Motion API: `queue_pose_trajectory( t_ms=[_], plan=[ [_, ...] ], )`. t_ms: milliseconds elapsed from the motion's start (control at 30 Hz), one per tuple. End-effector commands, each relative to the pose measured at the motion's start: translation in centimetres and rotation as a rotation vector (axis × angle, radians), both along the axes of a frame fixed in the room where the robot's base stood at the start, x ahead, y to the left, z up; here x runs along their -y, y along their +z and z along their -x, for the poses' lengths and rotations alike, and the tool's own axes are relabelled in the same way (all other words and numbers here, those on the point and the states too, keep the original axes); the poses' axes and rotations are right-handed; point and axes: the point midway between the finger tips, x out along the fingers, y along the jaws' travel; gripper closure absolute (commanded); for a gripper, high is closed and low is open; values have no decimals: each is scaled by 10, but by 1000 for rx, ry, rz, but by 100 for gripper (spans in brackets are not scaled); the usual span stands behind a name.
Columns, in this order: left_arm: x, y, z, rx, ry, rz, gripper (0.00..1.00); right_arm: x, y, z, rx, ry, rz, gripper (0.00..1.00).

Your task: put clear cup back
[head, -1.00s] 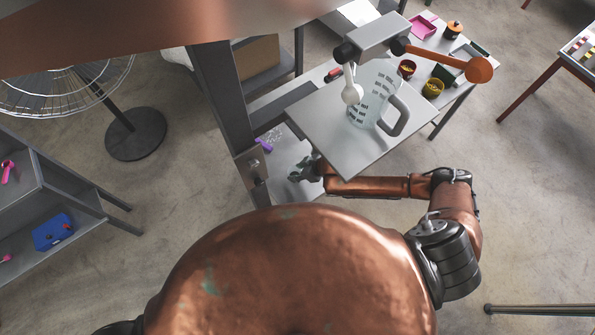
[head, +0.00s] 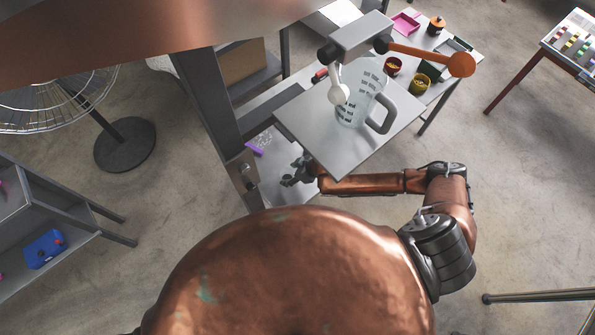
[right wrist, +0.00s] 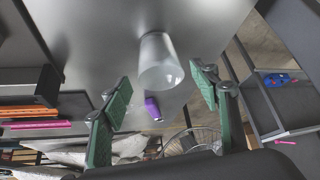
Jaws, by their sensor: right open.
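A clear, see-through cup (right wrist: 160,62) shows in the right wrist view on a grey metal surface. It appears between the two green-padded fingers of my right gripper (right wrist: 164,82), which are apart and not closed on it. In the head view my right gripper (head: 297,172) is low, beside the lower grey shelf (head: 285,190) and under the upper plate's left edge. The cup is not clearly made out in the head view. My left gripper is not in view.
A measuring jug (head: 377,84) with a handle stands on the upper grey plate (head: 345,155), under a mixer-like arm (head: 359,36). A purple object (right wrist: 153,109) lies near the cup. A grey post (head: 212,95) rises left of the shelf. A fan (head: 124,145) stands left.

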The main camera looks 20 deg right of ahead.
Motion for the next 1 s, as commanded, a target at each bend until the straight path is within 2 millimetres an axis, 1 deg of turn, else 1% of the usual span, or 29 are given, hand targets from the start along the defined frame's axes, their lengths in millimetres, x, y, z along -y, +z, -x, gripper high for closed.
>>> queue_pose_trajectory(
  t_ms=[300,500,600,700,1000],
  plan=[
    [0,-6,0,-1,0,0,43,25,55,27,1,0,-1,44],
    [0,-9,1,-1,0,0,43,36,80,39,-1,-2,-1,44],
    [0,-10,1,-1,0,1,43,38,87,42,0,-1,0,44],
    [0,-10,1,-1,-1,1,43,40,90,43,-1,-1,0,44],
    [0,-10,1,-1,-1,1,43,39,91,43,-1,0,-1,44]
  ],
)
